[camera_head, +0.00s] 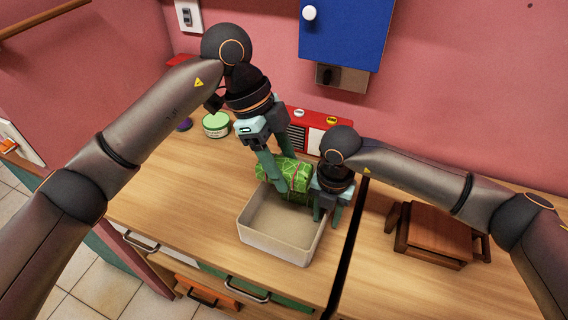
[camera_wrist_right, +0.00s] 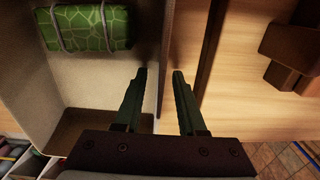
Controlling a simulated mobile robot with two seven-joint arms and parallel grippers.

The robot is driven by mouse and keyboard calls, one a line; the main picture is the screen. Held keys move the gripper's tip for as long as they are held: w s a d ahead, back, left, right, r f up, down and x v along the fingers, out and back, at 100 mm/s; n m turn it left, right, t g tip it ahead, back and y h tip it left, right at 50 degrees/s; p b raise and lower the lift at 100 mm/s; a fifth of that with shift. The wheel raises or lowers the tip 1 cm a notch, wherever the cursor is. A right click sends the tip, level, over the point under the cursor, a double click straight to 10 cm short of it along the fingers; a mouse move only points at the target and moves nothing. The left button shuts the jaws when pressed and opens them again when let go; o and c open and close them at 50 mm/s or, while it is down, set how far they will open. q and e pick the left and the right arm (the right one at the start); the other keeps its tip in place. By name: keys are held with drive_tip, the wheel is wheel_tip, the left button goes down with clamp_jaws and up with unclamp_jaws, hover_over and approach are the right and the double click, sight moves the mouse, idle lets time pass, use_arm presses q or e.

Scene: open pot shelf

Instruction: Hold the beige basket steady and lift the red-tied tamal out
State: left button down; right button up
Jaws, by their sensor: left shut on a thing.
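The beige basket (camera_head: 262,241) sits on the wooden counter. My left gripper (camera_head: 284,176) is shut on the green, leaf-patterned red-tied tamal (camera_head: 272,166) at the basket's far end; how high it is held is hard to tell. More green wrapping (camera_head: 294,196) shows below it. In the right wrist view, a green bundle with pale grey ties (camera_wrist_right: 88,30) lies at the basket's far end; no red tie shows there. My right gripper (camera_head: 328,212) is at the basket's right wall. In its wrist view, its fingers (camera_wrist_right: 159,74) are apart, one on each side of the wall.
A red and white box (camera_head: 308,134) stands behind the basket, and a green round tin (camera_head: 216,125) is at the back left. A brown wooden stand (camera_head: 437,236) is on the right counter, past a dark gap. The counter left of the basket is clear.

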wheel_tip(320, 180, up, 12)
idle(0.5)
drive_tip(key=shift+s, duration=0.1)
